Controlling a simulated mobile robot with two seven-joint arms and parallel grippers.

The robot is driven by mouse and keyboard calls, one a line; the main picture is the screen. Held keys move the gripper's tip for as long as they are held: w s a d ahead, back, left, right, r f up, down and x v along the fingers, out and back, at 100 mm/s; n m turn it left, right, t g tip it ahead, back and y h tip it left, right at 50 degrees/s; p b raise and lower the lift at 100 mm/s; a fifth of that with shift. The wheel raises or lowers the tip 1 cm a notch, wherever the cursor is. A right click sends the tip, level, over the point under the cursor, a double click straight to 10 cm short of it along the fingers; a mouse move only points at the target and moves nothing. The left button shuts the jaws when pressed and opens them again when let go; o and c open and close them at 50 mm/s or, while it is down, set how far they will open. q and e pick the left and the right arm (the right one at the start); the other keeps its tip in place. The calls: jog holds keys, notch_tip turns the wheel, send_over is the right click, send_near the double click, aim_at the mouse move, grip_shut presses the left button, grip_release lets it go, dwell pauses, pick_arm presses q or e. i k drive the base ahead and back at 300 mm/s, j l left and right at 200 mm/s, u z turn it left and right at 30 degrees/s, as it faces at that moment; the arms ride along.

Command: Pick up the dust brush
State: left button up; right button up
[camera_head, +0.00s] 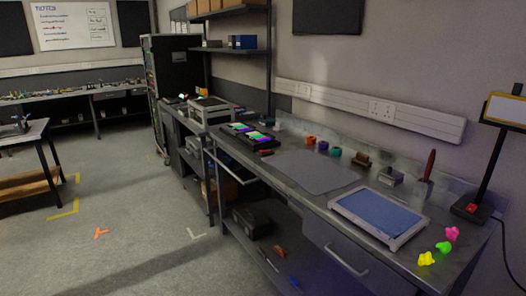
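I cannot make out the dust brush for certain. A small brown object (361,159) with a dark lower part stands on the grey workbench (289,205) near the wall, and it may be a brush. A dark red upright tool (429,165) stands in a small grey holder (421,192) further right, and it may also be a brush handle. Neither of my grippers shows in the head view.
A blue-topped tray (380,212) lies near the bench front, with a grey mat (314,172) to its left. Yellow (426,258) and pink (452,233) small pieces lie to its right. The floor (130,225) at left is open.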

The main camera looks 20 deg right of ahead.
aim_at(361, 159)
jog(key=i+z, duration=0.2)
jog(key=i, duration=0.2)
jog(key=i+j+z, duration=0.2)
jog(key=i, duration=0.2)
jog(key=i+j+z, duration=0.15)
jog(key=i, duration=0.25)
